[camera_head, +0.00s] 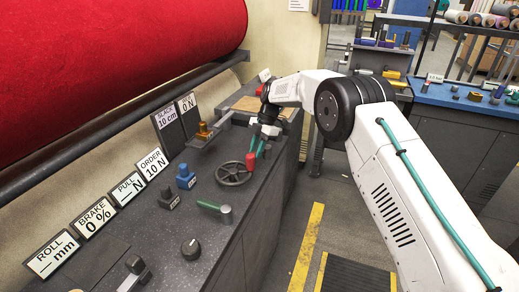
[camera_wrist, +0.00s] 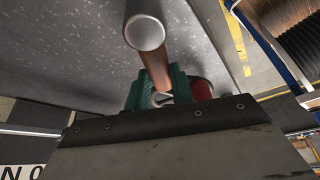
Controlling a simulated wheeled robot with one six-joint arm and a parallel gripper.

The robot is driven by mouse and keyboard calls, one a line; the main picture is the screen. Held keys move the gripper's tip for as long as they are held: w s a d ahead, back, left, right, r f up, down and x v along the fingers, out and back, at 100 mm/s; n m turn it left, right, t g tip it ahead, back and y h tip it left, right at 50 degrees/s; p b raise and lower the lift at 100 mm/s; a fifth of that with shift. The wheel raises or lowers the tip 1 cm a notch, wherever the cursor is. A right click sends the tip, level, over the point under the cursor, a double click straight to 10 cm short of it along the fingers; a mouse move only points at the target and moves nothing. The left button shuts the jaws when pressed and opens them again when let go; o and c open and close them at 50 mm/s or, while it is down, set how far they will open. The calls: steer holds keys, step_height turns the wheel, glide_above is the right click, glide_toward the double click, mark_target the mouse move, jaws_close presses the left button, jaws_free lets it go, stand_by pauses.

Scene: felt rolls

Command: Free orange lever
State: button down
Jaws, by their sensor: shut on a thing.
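In the wrist view, a copper-orange rod (camera_wrist: 151,63), which looks like the orange lever, runs between the green fingers of my gripper (camera_wrist: 157,92). My gripper is shut on it. A round grey end (camera_wrist: 145,32) sits at the rod's upper end, close to the camera. In the head view, my gripper (camera_head: 261,149) is low over the right side of the dark console (camera_head: 130,239), beyond the black handwheel (camera_head: 233,175). The held rod cannot be made out there.
A red knob (camera_head: 251,160) stands at the handwheel beside my gripper. A green-handled lever (camera_head: 208,206), a brass fitting (camera_head: 204,132) and a blue fitting (camera_head: 185,178) stand on the console. Signs line its back. A large red roll (camera_head: 110,60) hangs behind. Floor is open to the right.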

steer(key=shift+s+f, duration=0.15)
steer(key=c, duration=1.2)
jaws_free()
steer(key=shift+v, duration=4)
